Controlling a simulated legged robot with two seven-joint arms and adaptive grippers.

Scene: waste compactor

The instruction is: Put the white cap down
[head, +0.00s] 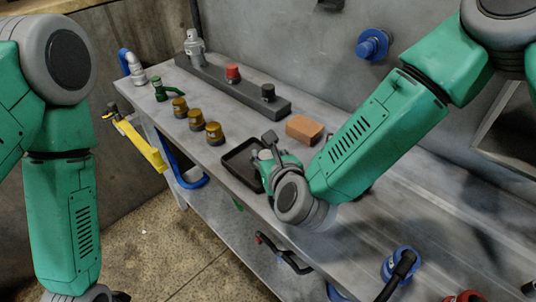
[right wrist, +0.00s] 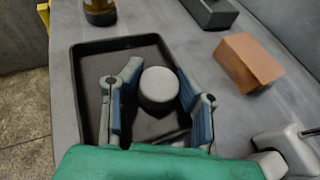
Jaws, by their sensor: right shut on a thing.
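The white cap (right wrist: 159,87), a short round piece with a pale top, sits between the fingers of my right gripper (right wrist: 159,72) in the right wrist view. The right gripper is shut on it. Cap and fingers are over the black shallow tray (right wrist: 88,48), inside its outline; whether the cap touches the tray floor I cannot tell. In the head view my right gripper (head: 268,152) is at the tray's right side (head: 232,158) and hides part of it. My left arm comes down at the left edge, and its gripper is out of the picture.
An orange-brown block (head: 304,129) lies right of the tray. Several brass-coloured pieces (head: 213,133) stand to its left. A dark rail (head: 240,92) with red and black knobs runs behind. A yellow-handled tool (head: 140,142) hangs at the bench's left end.

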